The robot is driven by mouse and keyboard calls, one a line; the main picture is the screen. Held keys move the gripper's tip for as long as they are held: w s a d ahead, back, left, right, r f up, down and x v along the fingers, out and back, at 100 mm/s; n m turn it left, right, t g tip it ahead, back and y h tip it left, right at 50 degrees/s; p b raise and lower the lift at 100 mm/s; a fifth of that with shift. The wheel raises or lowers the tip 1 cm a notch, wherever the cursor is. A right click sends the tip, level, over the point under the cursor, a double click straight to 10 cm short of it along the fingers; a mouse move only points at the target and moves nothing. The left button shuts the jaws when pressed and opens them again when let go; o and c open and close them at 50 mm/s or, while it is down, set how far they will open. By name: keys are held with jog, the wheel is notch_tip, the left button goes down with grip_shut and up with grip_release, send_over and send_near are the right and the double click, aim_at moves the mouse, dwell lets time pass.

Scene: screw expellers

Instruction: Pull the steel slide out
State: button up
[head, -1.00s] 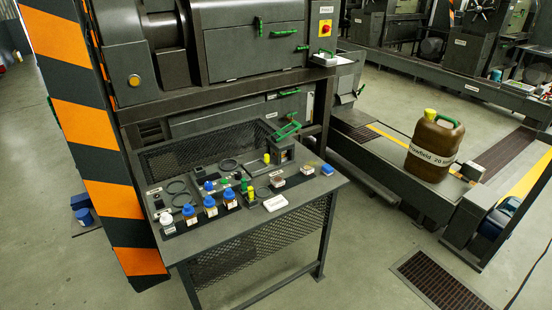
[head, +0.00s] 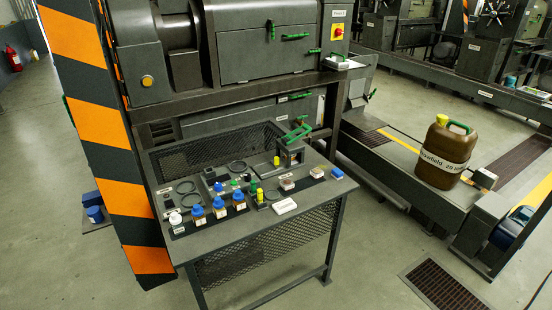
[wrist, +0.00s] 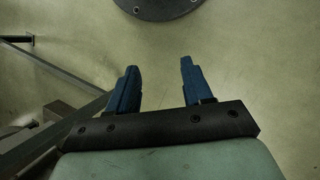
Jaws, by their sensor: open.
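My gripper (wrist: 158,68) shows only in the wrist view. Its two blue fingers are apart, with nothing between them, above bare floor. A dark machine (head: 268,52) with several green handles stands behind the bench in the head view. I cannot tell for certain which part is the steel slide. A light metal plate (head: 345,64) sticks out at the machine's right end, beside a green handle. Another green handle (head: 298,132) sits on a small press-like fixture at the back right of the bench. My gripper touches none of these.
The bench (head: 222,243) holds blue-capped bottles (head: 219,208), small boxes and rings. An orange-striped post (head: 97,130) stands at its left. A brown jerrycan (head: 445,155) stands on a low platform at right. The wrist view shows a dark round base (wrist: 158,8) and frame bars at left.

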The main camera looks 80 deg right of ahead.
jog(key=w+d+r+m+t+h, duration=0.1)
jog(key=w+d+r+m, duration=0.2)
jog(key=w+d+r, duration=0.4)
jog(key=w+d+r+m+t+h, duration=0.1)
jog(key=w+d+r+m+t, duration=0.15)
jog(key=w+d, duration=0.55)
jog(key=w+d+r+m+t+h, duration=0.15)
jog(key=w+d+r, duration=0.3)
jog(key=w, duration=0.55)
jog(key=w+d+r+m+h, duration=0.1)
jog(key=w+d+r+m, duration=0.3)
jog(key=d+r, duration=0.8)
jog(key=w+d+r+m+h, duration=0.2)
jog(key=w+d+r+m, duration=0.25)
jog(key=d+r, duration=0.8)
jog(key=s+d+r+m, duration=0.3)
jog(key=s+d+r, duration=0.1)
jog(key=d, duration=0.3)
jog(key=m+g+y, duration=0.4)
jog(key=m+y, duration=0.1)
jog(key=m, duration=0.3)
send_near(276, 158)
jog(key=x, duration=0.9)
jog(key=shift+d+f, duration=0.1)
jog(key=shift+f, duration=0.1)
